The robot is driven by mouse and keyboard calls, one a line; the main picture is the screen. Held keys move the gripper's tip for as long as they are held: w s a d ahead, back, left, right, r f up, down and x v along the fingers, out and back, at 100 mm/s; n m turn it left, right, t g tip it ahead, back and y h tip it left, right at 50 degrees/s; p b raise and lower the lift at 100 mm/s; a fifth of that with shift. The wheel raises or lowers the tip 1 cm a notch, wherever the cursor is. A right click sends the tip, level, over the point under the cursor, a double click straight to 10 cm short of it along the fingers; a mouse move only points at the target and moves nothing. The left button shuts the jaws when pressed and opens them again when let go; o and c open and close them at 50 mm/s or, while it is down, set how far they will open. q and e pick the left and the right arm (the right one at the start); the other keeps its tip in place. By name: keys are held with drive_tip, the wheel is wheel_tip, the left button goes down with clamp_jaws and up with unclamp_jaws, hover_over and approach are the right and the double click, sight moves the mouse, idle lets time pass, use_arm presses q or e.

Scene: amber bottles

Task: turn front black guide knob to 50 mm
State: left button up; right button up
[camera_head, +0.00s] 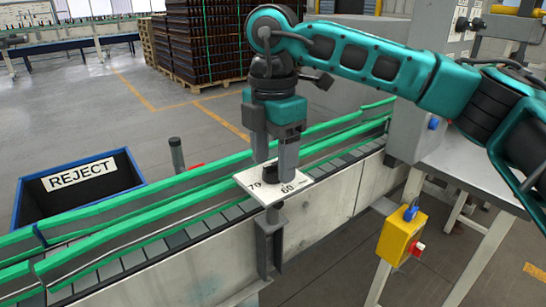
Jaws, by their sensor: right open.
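The white scale plate (267,197) sits on a bracket at the conveyor's near side, with the figures 70 and 60 readable on it. My right gripper (275,172) points straight down over this plate, its two dark fingers apart. A dark part, which looks like the black guide knob, is at the fingertips and mostly hidden by them. I cannot tell whether the fingers touch it, nor where its pointer stands; other scale marks are covered or too small to read. My left gripper is out of view.
Green guide rails (130,212) run along the conveyor on both sides of its belt. A dark blue REJECT bin (40,207) stands behind it at left. A yellow box with a blue padlock (401,237) hangs at right. Crates of bottles (208,45) stand on pallets behind.

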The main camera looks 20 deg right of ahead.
drive_tip(key=shift+f, duration=0.25)
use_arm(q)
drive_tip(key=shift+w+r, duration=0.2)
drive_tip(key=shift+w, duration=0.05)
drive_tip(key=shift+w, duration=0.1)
use_arm(e)
drive_tip(key=c, duration=1)
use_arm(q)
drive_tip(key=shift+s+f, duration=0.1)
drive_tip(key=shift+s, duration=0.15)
use_arm(e)
drive_tip(key=shift+c, duration=0.2)
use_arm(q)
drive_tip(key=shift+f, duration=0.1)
